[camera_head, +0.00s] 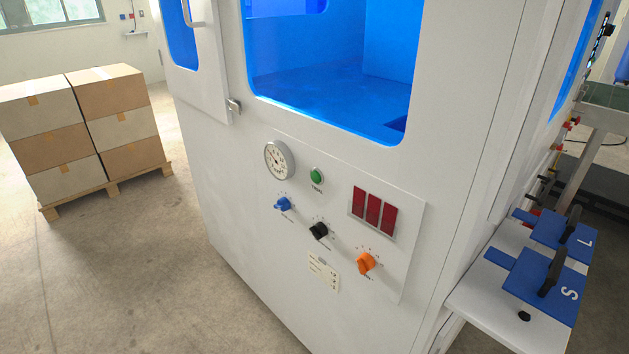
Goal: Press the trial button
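The green button (317,175) sits on the control panel (412,225) on the front of the white machine (235,190). A small label under it seems to read "TRIAL". A round dial gauge (279,160) is to its left and a red three-part display (373,214) to its right. Below are a blue knob (283,204), a black knob (319,231) and an orange knob (366,263). Neither of my grippers shows in the head view, and nothing covers the button.
A side shelf (477,307) at the right holds blue plates with black handles, marked L (554,230) and S (535,278). Stacked cartons (45,140) stand on a pallet (112,187) at the left. The floor (130,275) before the machine is clear.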

